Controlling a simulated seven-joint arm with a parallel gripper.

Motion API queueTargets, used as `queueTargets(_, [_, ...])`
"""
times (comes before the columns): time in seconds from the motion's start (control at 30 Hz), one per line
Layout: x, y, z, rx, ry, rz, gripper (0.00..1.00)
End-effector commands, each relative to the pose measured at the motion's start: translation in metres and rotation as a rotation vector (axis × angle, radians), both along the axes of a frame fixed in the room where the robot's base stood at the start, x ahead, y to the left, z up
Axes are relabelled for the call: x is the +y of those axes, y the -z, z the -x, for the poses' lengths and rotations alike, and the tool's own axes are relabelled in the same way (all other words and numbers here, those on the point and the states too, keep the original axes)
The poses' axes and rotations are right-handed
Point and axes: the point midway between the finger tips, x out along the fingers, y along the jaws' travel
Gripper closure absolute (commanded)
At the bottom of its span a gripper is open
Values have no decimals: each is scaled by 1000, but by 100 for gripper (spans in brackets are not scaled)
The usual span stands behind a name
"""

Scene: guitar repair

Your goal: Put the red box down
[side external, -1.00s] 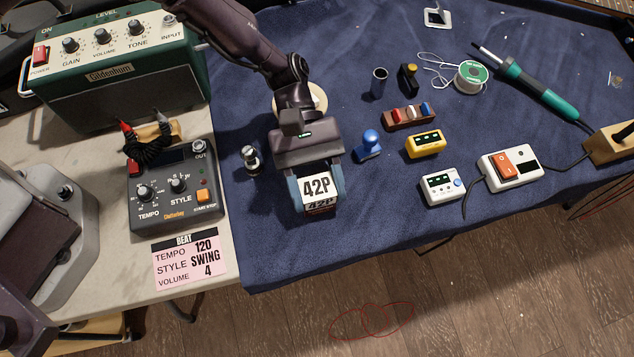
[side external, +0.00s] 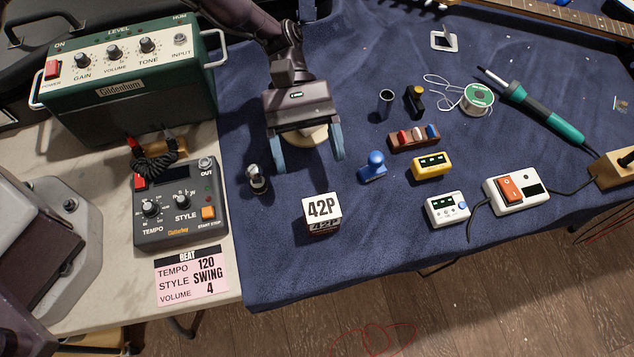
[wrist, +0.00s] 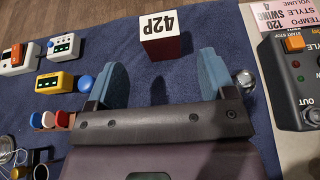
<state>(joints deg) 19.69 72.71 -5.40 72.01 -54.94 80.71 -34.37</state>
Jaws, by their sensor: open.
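The red box (side external: 322,224) sits on the blue cloth near its front edge, with its white "42P" top facing up. In the wrist view the box (wrist: 165,48) shows a red side and stands beyond the fingertips. My gripper (side external: 308,165) is open and empty, behind the box and apart from it. Its two blue fingers also show spread wide in the wrist view (wrist: 160,80), with only cloth between them.
A metal knob-like part (side external: 257,179) stands left of my gripper and a blue stamp-like piece (side external: 374,167) right of it. A yellow box (side external: 432,166) and a white meter (side external: 447,209) lie farther right. The tempo box (side external: 178,205) is at left. Cloth around the red box is clear.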

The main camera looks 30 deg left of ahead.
Motion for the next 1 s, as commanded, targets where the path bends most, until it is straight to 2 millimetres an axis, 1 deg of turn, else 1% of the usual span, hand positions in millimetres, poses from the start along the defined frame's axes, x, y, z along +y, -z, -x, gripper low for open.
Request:
queueTargets(0.03, [7, -4, -7, -1, -3, -1, 24])
queueTargets(0.1, [13, -8, -14, -1, -2, 1, 24])
queueTargets(0.2, [20, -11, -20, 0, -1, 0, 24])
queueTargets(0.3, [23, -13, -23, 1, 0, -1, 24])
queueTargets(0.53, [24, -14, -23, 1, 1, -1, 24])
queueTargets(0.63, [26, -21, -25, -23, 6, -4, 24])
queueTargets(0.67, [29, -27, -27, -41, 9, -6, 24])
queueTargets(0.77, [41, -55, -33, -136, 29, -20, 24])
queueTargets(0.87, [62, -96, -37, -280, 63, -48, 24])
queueTargets(0.9, [72, -113, -37, -344, 77, -61, 24])
queueTargets(0.97, [88, -136, -34, -436, 104, -85, 24])
queueTargets(1.0, [99, -151, -31, -497, 120, -101, 24])
